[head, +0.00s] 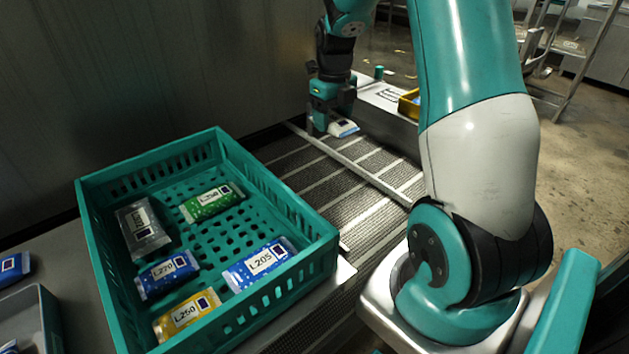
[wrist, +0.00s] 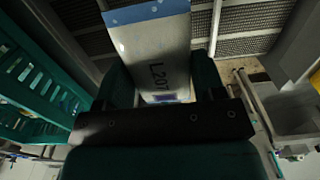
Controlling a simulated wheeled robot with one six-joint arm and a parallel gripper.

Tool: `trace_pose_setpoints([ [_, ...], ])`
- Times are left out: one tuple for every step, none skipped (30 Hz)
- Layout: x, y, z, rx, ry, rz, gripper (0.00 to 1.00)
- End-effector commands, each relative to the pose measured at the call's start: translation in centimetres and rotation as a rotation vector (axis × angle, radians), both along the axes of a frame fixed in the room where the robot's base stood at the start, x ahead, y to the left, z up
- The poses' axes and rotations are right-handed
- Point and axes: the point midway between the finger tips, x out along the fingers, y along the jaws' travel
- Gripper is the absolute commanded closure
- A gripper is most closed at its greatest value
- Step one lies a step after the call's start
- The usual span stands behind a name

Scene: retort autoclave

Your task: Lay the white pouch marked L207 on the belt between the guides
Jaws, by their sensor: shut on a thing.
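The white pouch marked L207 (wrist: 155,50) is gripped between the fingers of my gripper (wrist: 165,85) in the wrist view. In the head view my gripper (head: 331,122) holds the pouch (head: 343,128) low over the far part of the belt, near a light guide rail. The dark ribbed belt (head: 330,185) has pale cross stripes. One guide rail (head: 350,163) runs along it. I cannot tell whether the pouch touches the belt.
A teal crate (head: 325,245) with several pouches stands at the left front, beside the belt. A grey bin (head: 45,318) is at the lower left. A yellow container (head: 409,104) sits on a pale surface right of the belt. The nearer belt is bare.

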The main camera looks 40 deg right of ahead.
Motion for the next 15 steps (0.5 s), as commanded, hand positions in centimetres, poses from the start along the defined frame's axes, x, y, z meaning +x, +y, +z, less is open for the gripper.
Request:
trace_pose_setpoints([
  [0.0,0.0,-0.3,0.001,0.002,0.000,0.62],
  [0.0,0.0,-0.7,0.001,0.003,0.000,0.62],
  [-0.1,0.0,-1.3,0.002,0.005,0.000,0.62],
  [-0.1,0.0,-1.9,0.002,0.005,0.000,0.62],
  [-0.1,0.1,-2.7,0.003,0.007,0.000,0.62],
  [-0.1,0.1,-3.7,0.003,0.007,0.000,0.62],
  [-0.1,0.1,-4.6,0.003,0.008,0.000,0.62],
  [-0.1,0.1,-5.5,0.004,0.008,0.000,0.62],
  [-0.1,0.1,-6.6,0.003,0.008,0.000,0.62],
  [-0.1,0.1,-7.5,0.003,0.007,0.001,0.62],
  [-0.1,0.1,-8.3,0.003,0.007,0.001,0.62],
  [-0.2,0.1,-9.5,0.003,0.008,0.001,0.62],
  [-0.1,0.1,-10.3,0.003,0.007,0.001,0.62],
  [-0.1,0.1,-11.1,0.003,0.007,0.001,0.62],
  [-0.2,0.1,-12.2,0.003,0.007,0.001,0.62],
])
